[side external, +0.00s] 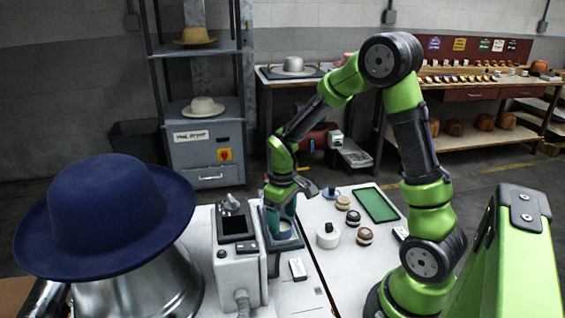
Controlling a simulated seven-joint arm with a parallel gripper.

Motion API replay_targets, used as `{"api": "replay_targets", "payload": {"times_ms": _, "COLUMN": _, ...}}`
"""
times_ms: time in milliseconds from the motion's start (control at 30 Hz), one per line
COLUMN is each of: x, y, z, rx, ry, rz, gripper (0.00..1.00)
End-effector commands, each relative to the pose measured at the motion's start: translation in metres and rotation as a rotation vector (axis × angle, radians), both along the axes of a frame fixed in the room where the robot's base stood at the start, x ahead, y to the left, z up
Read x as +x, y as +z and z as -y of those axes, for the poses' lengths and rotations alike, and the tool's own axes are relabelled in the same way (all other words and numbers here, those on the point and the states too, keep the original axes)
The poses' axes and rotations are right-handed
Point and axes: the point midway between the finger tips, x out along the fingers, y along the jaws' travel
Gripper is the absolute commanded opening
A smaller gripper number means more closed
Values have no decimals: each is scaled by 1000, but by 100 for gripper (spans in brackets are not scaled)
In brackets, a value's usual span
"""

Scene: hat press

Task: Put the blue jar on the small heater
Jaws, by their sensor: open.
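My gripper (284,197) points down over a dark square-framed unit (268,243) left of the table's dark seam. A teal-blue shape (283,209) shows right at the gripper's end. I cannot tell whether it is the blue jar or part of the gripper. A pale round top (281,230) shows just below it inside the frame. The gap between the fingers is too small to make out. I cannot tell for sure which unit is the small heater.
A grey machine (238,262) stands directly left of the gripper, and a blue hat (108,210) on a metal form further left.

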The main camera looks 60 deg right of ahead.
Motion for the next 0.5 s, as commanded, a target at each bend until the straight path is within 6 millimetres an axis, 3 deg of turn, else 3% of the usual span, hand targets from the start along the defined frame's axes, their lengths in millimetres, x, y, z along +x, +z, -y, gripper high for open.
{"api": "replay_targets", "payload": {"times_ms": 300, "x": 1, "y": 72, "z": 0, "rx": -1, "ry": -1, "rz": 5, "gripper": 72}}
{"api": "replay_targets", "payload": {"times_ms": 500, "x": 0, "y": 102, "z": 0, "rx": -1, "ry": 0, "rz": 2, "gripper": 72}}
